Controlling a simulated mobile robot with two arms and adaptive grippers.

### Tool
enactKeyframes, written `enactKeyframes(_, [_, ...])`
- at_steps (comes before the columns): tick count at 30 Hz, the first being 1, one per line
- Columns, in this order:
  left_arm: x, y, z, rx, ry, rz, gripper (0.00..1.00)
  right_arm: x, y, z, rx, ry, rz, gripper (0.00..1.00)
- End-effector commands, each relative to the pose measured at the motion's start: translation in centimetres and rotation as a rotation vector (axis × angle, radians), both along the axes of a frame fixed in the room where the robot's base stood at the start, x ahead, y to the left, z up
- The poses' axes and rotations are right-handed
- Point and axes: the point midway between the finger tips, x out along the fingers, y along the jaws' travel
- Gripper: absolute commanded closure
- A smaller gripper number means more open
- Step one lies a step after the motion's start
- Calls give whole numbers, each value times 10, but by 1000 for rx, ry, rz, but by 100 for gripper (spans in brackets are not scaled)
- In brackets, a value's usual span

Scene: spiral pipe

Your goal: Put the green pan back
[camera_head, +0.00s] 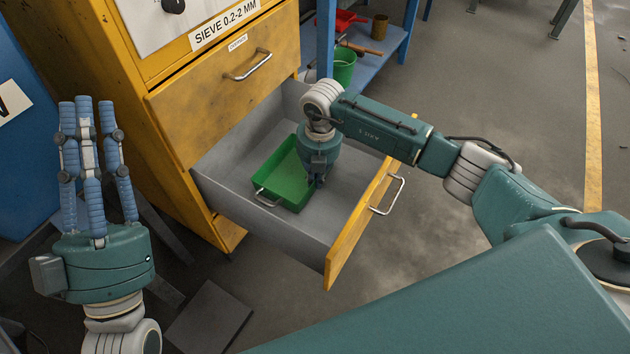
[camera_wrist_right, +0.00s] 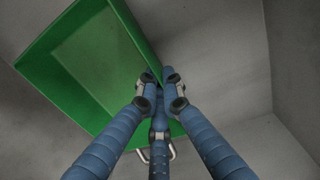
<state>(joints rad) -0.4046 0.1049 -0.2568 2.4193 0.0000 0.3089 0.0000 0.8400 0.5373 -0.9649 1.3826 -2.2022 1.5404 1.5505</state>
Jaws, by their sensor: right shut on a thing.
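The green pan (camera_head: 284,181) is a shallow rectangular tray with a metal handle on its near end. It is inside the grey open drawer (camera_head: 264,225) of the yellow cabinet, and I cannot tell whether it touches the drawer floor. My right gripper (camera_head: 317,183) reaches down into the drawer and is shut on the pan's right side wall. In the right wrist view the fingers (camera_wrist_right: 160,78) meet at the edge of the green pan (camera_wrist_right: 90,65). My left gripper (camera_head: 88,105) is at the far left, fingers up and spread, empty, away from the drawer.
The open drawer's yellow front (camera_head: 350,235) stands toward the right. Behind it, a blue shelf (camera_head: 372,62) holds a green bucket (camera_head: 343,68) and a red item. Open floor lies to the right.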

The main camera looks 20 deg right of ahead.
Motion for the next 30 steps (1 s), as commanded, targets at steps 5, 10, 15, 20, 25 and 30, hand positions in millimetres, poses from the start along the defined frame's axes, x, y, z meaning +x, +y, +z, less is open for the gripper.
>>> enactKeyframes(5, [-5,1,5,-10,-31,-2,77,1,1,-3,2,-2,1,100])
enactKeyframes(10, [-5,1,5,-9,-29,-2,77,1,1,-2,2,-2,1,100])
enactKeyframes(15, [-8,1,7,-13,-45,-3,77,1,1,-5,2,-2,1,100])
enactKeyframes(20, [-9,1,9,-15,-52,-2,77,0,1,-5,1,-1,1,75])
enactKeyframes(25, [-9,1,9,-15,-51,-2,77,0,1,-5,1,-1,1,75])
enactKeyframes(30, [-7,1,8,-12,-41,-3,77,0,0,-2,1,-2,1,75])
